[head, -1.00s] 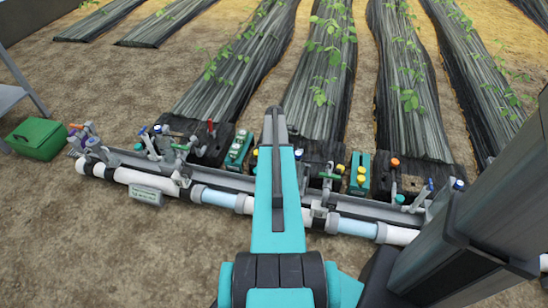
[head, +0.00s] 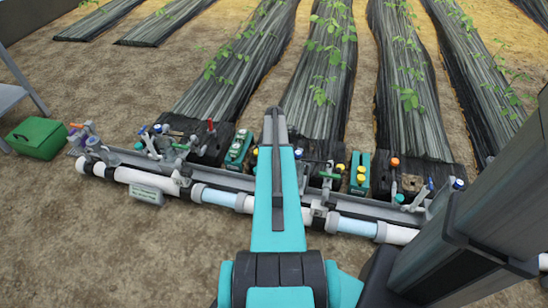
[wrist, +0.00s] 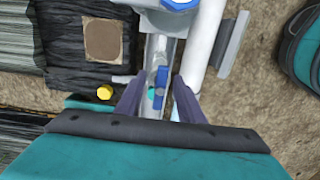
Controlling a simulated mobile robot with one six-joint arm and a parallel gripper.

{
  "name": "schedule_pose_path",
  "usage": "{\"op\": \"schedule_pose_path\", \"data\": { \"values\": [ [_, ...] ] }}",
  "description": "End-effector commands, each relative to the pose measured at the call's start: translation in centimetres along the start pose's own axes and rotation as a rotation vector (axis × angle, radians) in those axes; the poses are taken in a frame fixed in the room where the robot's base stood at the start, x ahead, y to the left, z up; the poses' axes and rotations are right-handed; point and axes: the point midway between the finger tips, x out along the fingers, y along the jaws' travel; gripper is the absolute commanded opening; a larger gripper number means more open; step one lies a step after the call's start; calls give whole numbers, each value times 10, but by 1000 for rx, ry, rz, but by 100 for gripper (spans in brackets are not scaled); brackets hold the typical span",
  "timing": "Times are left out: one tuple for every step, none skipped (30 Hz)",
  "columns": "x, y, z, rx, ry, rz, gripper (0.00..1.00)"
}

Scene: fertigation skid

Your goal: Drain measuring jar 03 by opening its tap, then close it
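In the wrist view my gripper (wrist: 159,104) is open. Its two dark fingers stand on either side of a narrow blue handle-like part (wrist: 161,78) on the grey rail; whether they touch it I cannot tell. A blue knob (wrist: 178,4) shows at the top edge. In the head view my own arm covers the middle of the skid, and the gripper is hidden. Taps with coloured handles stand along the rail, among them a green one (head: 330,175) and a red one (head: 211,125). I cannot read any jar number, so jar 03 is not identifiable.
A white pipe (wrist: 206,40) runs beside the grey rail, with a yellow cap (wrist: 105,92) on the other side. In the head view a green case (head: 37,138) stands at the left. Black-covered plant beds (head: 410,90) lie behind the skid; bare soil is in front.

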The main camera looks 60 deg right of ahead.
Motion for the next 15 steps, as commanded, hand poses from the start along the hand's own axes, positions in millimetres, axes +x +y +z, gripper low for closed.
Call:
{"op": "schedule_pose_path", "data": {
  "values": [
    [0, 0, 0, 0, 0, 0, 34],
    [0, 0, 0, 0, 0, 0, 34],
    [0, 0, 0, 0, 0, 0, 34],
    [0, 0, 0, 0, 0, 0, 34],
    [0, 0, 0, 0, 0, 0, 34],
    [0, 0, 0, 0, 0, 0, 34],
    [0, 0, 0, 0, 0, 0, 34],
    [0, 0, 0, 0, 0, 0, 34],
    [0, 0, 0, 0, 0, 0, 34],
    [1, 0, 0, 0, 0, 0, 34],
    [1, 0, 0, 0, 0, 0, 34],
    [2, 0, 0, 0, 0, 0, 34],
    [2, 0, 0, 0, 0, 0, 34],
    [3, 0, 0, 0, 0, 0, 34],
    [4, 0, 0, 0, 0, 0, 34]
  ]
}}
